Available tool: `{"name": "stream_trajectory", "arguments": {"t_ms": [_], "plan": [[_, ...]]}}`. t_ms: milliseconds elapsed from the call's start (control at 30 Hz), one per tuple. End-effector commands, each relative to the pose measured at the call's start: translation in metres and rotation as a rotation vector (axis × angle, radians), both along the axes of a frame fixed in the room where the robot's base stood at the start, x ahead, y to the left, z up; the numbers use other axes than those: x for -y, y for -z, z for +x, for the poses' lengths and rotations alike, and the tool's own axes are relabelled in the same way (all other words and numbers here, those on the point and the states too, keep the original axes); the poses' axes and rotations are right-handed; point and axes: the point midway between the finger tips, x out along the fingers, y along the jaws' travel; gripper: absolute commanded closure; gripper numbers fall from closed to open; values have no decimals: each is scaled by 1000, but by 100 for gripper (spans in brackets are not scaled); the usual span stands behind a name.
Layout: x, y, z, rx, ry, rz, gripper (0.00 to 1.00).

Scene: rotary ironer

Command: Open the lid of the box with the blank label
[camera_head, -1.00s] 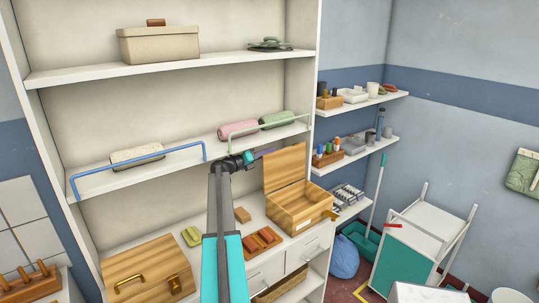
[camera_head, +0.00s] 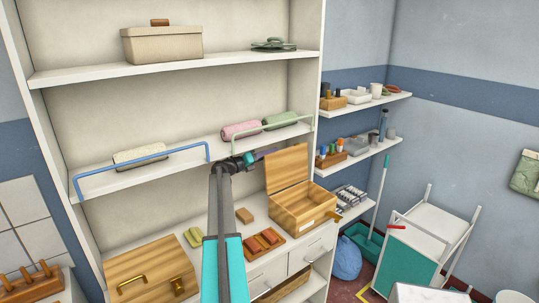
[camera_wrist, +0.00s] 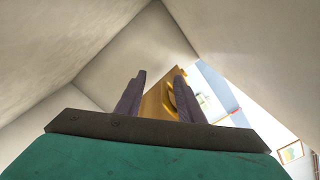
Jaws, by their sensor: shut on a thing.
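The exact contact is hard to see.
A closed wooden box (camera_head: 150,270) with brass fittings sits at the counter's left. A tray of red-brown blocks (camera_head: 264,243) and green pieces (camera_head: 194,237) lie between the boxes. The shelf above, with a blue rail (camera_head: 140,170) and rolled towels (camera_head: 241,130), is close to my arm.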

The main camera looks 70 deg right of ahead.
Motion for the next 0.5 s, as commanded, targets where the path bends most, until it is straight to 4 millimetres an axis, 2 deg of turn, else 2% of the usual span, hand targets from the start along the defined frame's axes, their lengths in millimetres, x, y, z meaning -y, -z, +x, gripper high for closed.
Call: {"name": "stream_trajectory", "arguments": {"t_ms": [33,267,500], "plan": [[-3,13,-1,14,5,13,73],[-6,14,1,13,6,12,73],[-24,15,14,11,4,11,73]]}}
